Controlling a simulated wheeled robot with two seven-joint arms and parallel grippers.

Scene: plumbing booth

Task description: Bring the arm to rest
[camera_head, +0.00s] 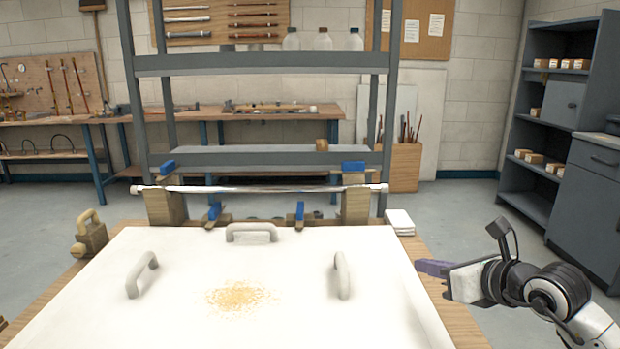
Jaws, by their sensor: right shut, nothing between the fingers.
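The gripper is apart from the white board (200,300) that covers most of the table. My left gripper is not in view.
The board carries three grey handles (251,232) and a patch of brown grains (240,297). A metal pipe (260,189) lies across two wooden blocks (355,205) at the far edge, near blue clamps (353,167). White pads (399,222) lie at the far right corner. Floor right is clear.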

